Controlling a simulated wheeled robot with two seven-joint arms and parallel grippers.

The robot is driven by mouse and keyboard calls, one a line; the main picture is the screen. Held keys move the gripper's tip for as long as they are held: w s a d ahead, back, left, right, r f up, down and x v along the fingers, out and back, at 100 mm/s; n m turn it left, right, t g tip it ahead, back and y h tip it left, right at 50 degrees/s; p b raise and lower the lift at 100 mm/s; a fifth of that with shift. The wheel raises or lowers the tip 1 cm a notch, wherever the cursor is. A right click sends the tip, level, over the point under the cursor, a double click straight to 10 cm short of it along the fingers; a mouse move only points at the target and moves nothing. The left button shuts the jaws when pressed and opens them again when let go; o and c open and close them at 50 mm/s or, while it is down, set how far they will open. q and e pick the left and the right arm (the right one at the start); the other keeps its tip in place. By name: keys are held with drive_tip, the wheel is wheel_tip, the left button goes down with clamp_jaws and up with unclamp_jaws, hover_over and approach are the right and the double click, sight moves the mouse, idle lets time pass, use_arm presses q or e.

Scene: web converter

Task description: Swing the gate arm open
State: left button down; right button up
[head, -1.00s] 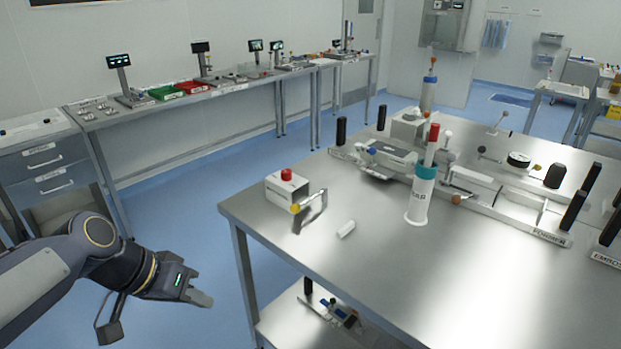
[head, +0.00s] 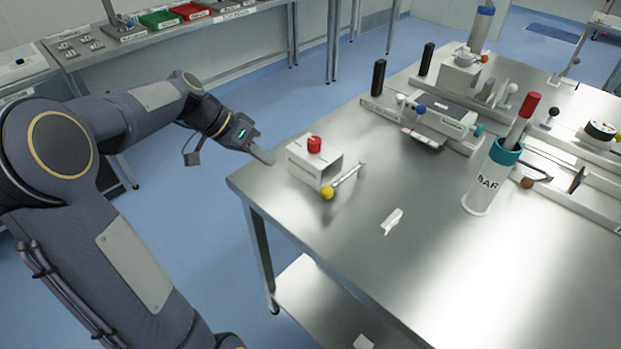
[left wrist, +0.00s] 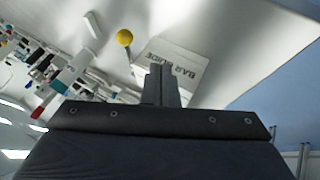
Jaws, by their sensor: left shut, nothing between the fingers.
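The gate arm (head: 346,180) is a thin metal arm with a yellow ball (head: 327,193) at its near end. It stands at the front of a white box (head: 302,166) with a red knob (head: 314,144), near the table's left corner. My left gripper (head: 263,156) is shut and empty, just left of the box; I cannot tell whether it touches it. In the left wrist view the shut fingers (left wrist: 160,84) overlap the box face, lettered BAR GUIDE (left wrist: 182,62). The yellow ball (left wrist: 124,38) shows up and left of the fingertips. My right gripper is out of view.
A small white piece (head: 392,220) lies in front of the gate arm. Fixtures with black posts (head: 378,78) fill the back. The front tabletop is clear.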

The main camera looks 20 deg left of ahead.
use_arm(q)
drive_tip(key=p+x, duration=0.1)
drive_tip(key=x, duration=0.8)
drive_tip(key=shift+w+d+f, duration=0.1)
drive_tip(key=shift+d+f, duration=0.2)
drive_tip(key=d, duration=0.1)
drive_tip(key=d+p, duration=0.1)
drive_tip(key=d, duration=0.1)
drive_tip(key=shift+s+d+r, duration=0.1)
drive_tip(key=shift+s+r, duration=0.1)
drive_tip(key=shift+r, duration=0.15)
drive_tip(key=shift+d, duration=0.35)
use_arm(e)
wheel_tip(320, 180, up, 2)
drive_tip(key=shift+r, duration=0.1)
use_arm(q)
drive_tip(key=shift+d+f, duration=0.1)
drive_tip(key=shift+d, duration=0.05)
